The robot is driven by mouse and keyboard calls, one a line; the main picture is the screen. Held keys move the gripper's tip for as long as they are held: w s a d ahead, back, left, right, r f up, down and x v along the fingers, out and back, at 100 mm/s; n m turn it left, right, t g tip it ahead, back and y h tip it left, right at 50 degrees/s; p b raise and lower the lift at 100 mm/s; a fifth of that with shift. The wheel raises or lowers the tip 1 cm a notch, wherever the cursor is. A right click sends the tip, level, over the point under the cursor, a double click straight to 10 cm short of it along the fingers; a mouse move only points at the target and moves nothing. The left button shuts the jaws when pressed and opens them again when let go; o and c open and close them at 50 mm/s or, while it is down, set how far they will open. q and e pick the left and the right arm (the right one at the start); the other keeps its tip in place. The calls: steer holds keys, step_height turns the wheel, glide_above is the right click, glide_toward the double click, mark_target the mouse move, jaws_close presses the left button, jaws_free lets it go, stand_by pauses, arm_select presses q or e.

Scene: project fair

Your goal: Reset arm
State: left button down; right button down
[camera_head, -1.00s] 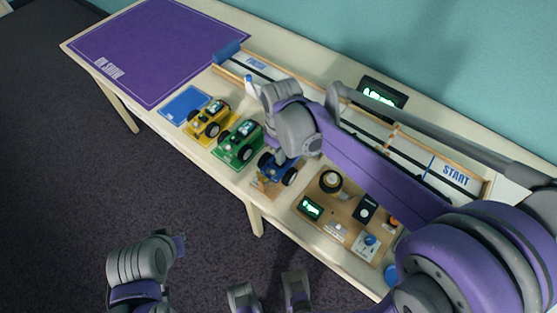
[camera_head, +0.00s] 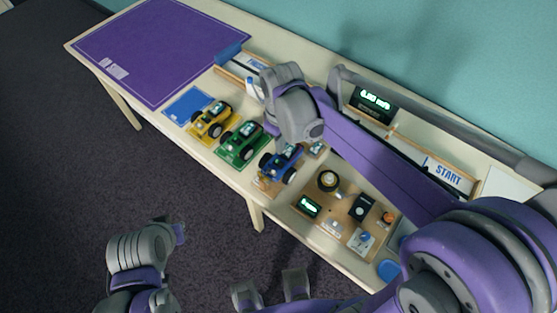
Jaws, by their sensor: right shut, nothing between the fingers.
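My right arm (camera_head: 370,155) comes in from the lower right and reaches over the table. Its bent grey joint (camera_head: 300,120) is above and behind the blue car (camera_head: 280,165). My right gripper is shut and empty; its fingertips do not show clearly. My left arm (camera_head: 140,250) shows at the lower left, over the floor and away from the table. The blue car stands in a row with the green car (camera_head: 243,142) and the yellow car (camera_head: 213,121).
The table (camera_head: 182,82) runs diagonally, with a purple mat (camera_head: 160,45) at its left end. A track with a START sign (camera_head: 447,173) and a lit display (camera_head: 374,98) lie under and behind my right arm. A board (camera_head: 345,205) of small parts lies in front.

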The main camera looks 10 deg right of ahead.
stand_by(0.3)
steer(key=s+d+m+t+p, duration=0.1)
steer(key=s+d+m+t, duration=0.1)
steer(key=s, duration=0.5)
steer(key=s+d+m+t+p, duration=0.1)
steer(key=s+d+m+t, duration=0.2)
steer(key=s, duration=0.4)
steer(key=shift+d+r+m, duration=0.2)
steer(key=shift+d+m, duration=0.65)
steer(key=shift+m, duration=0.45)
